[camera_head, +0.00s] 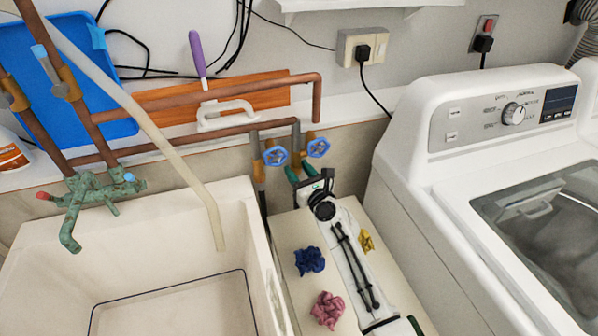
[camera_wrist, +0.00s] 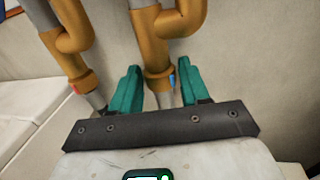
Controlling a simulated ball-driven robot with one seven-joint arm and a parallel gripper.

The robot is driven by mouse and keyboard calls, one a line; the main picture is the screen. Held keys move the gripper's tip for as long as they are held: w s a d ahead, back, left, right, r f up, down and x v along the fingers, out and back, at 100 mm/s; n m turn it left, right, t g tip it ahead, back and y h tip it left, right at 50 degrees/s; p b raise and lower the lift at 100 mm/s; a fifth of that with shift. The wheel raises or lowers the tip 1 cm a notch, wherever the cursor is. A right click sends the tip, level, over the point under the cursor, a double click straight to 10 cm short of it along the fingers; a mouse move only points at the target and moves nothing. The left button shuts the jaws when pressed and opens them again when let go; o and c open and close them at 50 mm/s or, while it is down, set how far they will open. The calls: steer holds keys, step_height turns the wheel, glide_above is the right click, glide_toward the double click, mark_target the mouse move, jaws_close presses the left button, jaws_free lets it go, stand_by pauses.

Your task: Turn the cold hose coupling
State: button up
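In the wrist view, the coupling with a blue mark (camera_wrist: 158,78) is at the lower end of the right pipe, with grey hose (camera_wrist: 160,100) below. The left pipe's coupling (camera_wrist: 84,82) has a red mark. My gripper (camera_wrist: 158,82) has its teal fingers apart, one on each side of the blue-marked coupling and hose. I cannot tell whether they touch it. In the head view my gripper (camera_head: 301,173) is below the right handwheel.
A white sink (camera_head: 170,215) with a green tap (camera_head: 85,195) stands to the left. A white washing machine (camera_head: 425,205) stands close on the right.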

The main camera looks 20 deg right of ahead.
steer(key=c, duration=0.7)
steer(key=shift+a+r+h+p, duration=0.1)
steer(key=shift+h+p, duration=0.2)
steer(key=shift+p, duration=0.1)
steer(key=shift+m+p, duration=0.3)
steer(key=shift+p, duration=0.15)
steer(key=shift+a+r+m+h+p, duration=0.1)
steer(key=shift+a+m+h+p, duration=0.1)
steer(key=shift+m+h+p, duration=0.55)
steer(key=m+h+p, duration=0.1)
steer(key=h, duration=0.2)
steer(key=shift+m+h, duration=0.25)
steer(key=shift+h, duration=0.1)
steer(key=shift+a+f+m+g+h, duration=0.15)
steer(key=shift+m+g+h, duration=0.1)
steer(key=shift+m+h, duration=0.55)
steer(key=shift+f+m+g+h, duration=0.1)
steer(key=shift+m+g+h, duration=0.3)
steer(key=shift+h, duration=0.7)
